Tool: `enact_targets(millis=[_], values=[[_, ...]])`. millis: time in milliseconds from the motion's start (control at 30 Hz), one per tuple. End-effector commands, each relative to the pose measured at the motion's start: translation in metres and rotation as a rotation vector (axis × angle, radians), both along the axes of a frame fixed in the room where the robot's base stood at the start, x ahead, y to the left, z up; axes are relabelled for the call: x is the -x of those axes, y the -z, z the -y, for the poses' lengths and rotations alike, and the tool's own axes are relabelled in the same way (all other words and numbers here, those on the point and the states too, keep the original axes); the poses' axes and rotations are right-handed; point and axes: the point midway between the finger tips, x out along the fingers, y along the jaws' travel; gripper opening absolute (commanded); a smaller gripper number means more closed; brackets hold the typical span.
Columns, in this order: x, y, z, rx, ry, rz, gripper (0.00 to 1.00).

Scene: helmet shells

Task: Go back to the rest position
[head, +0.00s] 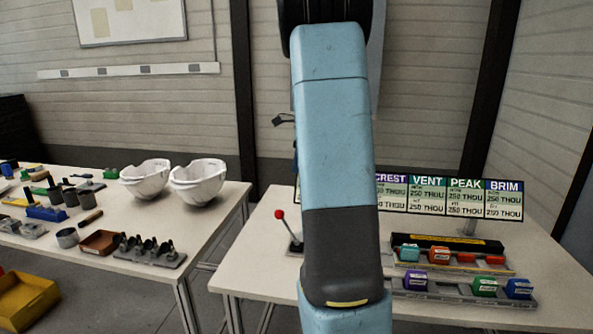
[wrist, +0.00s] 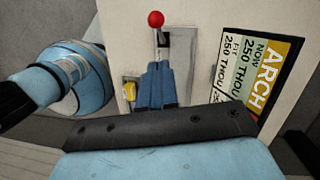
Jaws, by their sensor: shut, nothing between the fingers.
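My gripper (wrist: 159,68) shows in the wrist view as blue fingers held together, with nothing between them. Just beyond the fingertips in that view is a lever with a red ball knob (wrist: 156,19); whether they touch cannot be told. In the head view my blue and dark grey arm fills the middle and hides the gripper. The lever's red knob (head: 279,214) stands at the left part of the right table, left of my arm.
The right table (head: 255,262) bears a sign board (head: 450,196) and racks of coloured blocks (head: 485,286). The left table (head: 213,222) holds two white helmet shells (head: 197,182), tools and small parts. A yellow bin (head: 25,300) stands at lower left. A gap separates the tables.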

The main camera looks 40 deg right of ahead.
Motion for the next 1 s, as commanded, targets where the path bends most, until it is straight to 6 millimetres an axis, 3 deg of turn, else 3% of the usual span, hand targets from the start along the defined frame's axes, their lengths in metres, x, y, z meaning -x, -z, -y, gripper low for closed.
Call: enact_targets(millis=[433, 567, 767, 1000], values=[[0.000, 0.000, -0.002, 0.000, -0.003, 0.001, 0.00], [0.003, -0.006, -0.010, 0.005, -0.044, 0.018, 0.00], [0.024, -0.032, -0.050, 0.043, -0.269, 0.104, 0.00], [0.062, -0.061, -0.106, 0.118, -0.623, 0.224, 0.00]])
